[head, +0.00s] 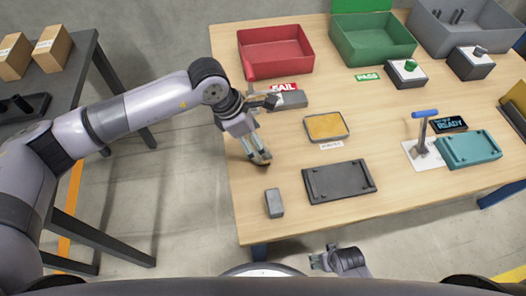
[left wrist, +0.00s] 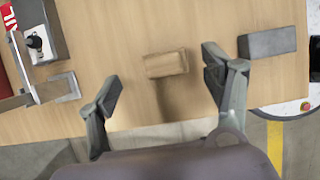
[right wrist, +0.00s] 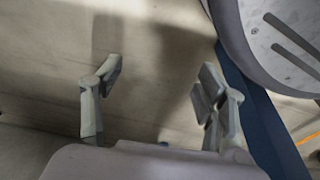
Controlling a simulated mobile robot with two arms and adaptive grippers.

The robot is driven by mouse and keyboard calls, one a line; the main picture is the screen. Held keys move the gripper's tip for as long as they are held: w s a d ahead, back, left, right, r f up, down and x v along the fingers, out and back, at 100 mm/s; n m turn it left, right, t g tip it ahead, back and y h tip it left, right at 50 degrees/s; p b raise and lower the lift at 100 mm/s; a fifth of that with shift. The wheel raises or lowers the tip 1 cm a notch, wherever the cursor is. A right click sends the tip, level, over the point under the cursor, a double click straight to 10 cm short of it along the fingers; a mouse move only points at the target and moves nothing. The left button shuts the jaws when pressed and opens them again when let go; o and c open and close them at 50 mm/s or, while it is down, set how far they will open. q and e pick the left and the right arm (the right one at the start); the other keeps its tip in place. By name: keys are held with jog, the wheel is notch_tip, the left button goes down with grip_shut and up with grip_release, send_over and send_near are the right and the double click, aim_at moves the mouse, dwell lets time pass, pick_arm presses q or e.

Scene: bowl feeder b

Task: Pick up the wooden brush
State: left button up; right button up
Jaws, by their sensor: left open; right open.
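The wooden brush (left wrist: 166,64) shows in the left wrist view as a light brown block on the wooden table, with a darker narrow strip beside it that may be its shadow. My left gripper (left wrist: 162,86) is open, and the brush lies between the lines of its fingers, apart from both. In the head view my left gripper (head: 258,154) is over the table's left part, and I cannot make out the brush there. My right gripper (head: 338,259) is open and empty, off the table's front edge; the right wrist view shows its fingers (right wrist: 160,78) over bare floor.
A grey block (head: 274,203) lies near the front left edge. A dark tray (head: 340,182) and a yellow-topped tin (head: 326,127) are to the right. A red bin (head: 275,48) and a green bin (head: 372,40) stand at the back. A blue-handled tool (head: 424,125) stands at the right.

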pick_arm(q)
jog(key=x, duration=0.5)
jog(key=shift+s+a+f, duration=0.1)
jog(key=shift+s+a, duration=0.15)
jog(key=shift+a, duration=0.05)
jog(key=shift+f, duration=0.15)
jog(key=shift+c, duration=2)
jog(key=c, duration=0.9)
pick_arm(e)
jog(key=shift+w+r, duration=0.35)
jog(key=shift+r, duration=0.15)
pick_arm(q)
jog(key=shift+o, duration=0.2)
jog(key=shift+r, duration=0.8)
notch_tip(320, 180, up, 19)
jog(key=p, duration=0.1)
jog(key=shift+f, duration=0.25)
pick_arm(e)
jog(key=s+f, duration=0.1)
jog(key=f, duration=0.1)
jog(key=s+f, duration=0.2)
jog(key=shift+d, duration=0.2)
